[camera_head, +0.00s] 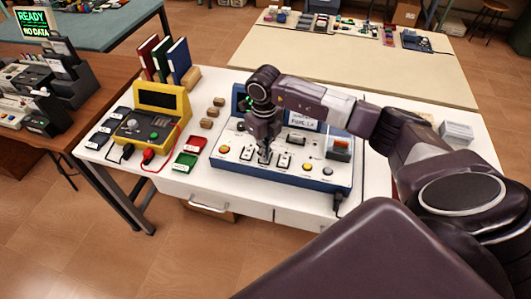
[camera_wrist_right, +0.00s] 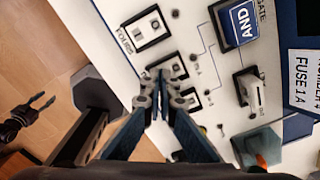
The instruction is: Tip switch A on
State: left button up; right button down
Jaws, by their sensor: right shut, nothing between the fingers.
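The blue-edged white switch panel (camera_head: 225,167) lies on the white table. My right gripper (camera_head: 264,153) points down over its left-middle part, fingers shut and empty. In the right wrist view the fingertips (camera_wrist_right: 160,88) are close to two small rocker switches, one (camera_wrist_right: 176,67) above the other (camera_wrist_right: 186,100), partly hidden by the fingers. I cannot tell whether they touch. The small labels beside them are too blurred to tell which is switch A, and the rocker positions are unclear. My left gripper (camera_wrist_right: 40,106) shows at the left of the wrist view, its fingers apart over the floor.
A yellow device (camera_head: 160,110), red and green cards (camera_head: 184,164) and wooden blocks (camera_head: 207,122) lie left of the panel.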

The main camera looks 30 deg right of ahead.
jog(key=shift+s+f, duration=0.1)
jog(key=shift+f, duration=0.15)
jog(key=shift+r, duration=0.1)
jog(key=shift+r+p, duration=0.55)
jog(key=shift+r, duration=0.3)
jog(key=shift+r+p, duration=1.5)
jog(key=shift+r, duration=1.1)
